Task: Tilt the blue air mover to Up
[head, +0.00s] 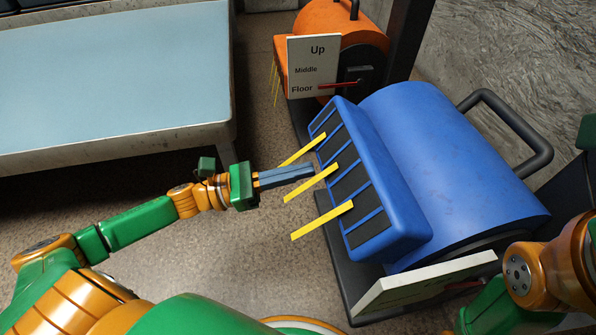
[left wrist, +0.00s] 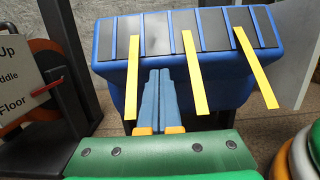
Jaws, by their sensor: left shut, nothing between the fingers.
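The blue air mover (head: 450,160) stands on a dark base, its slatted outlet facing left toward my left arm. Three yellow strips (head: 320,222) stick out from the outlet. Its pale sign (head: 425,286) is seen at a steep slant, with a red pointer beside it; I cannot read the setting. My left gripper (head: 312,170) is shut and empty, its fingertips at the outlet between two yellow strips. In the left wrist view the blue fingers (left wrist: 165,72) overlap the outlet's lower edge; contact is unclear. My right arm shows at lower right, its gripper out of view.
An orange air mover (head: 335,22) stands behind, its sign (head: 313,68) reading Up, Middle, Floor, with a red pointer at Floor. A light-blue-topped table (head: 110,75) fills the upper left. A dark post (head: 408,40) rises behind the blue air mover. Floor between is clear.

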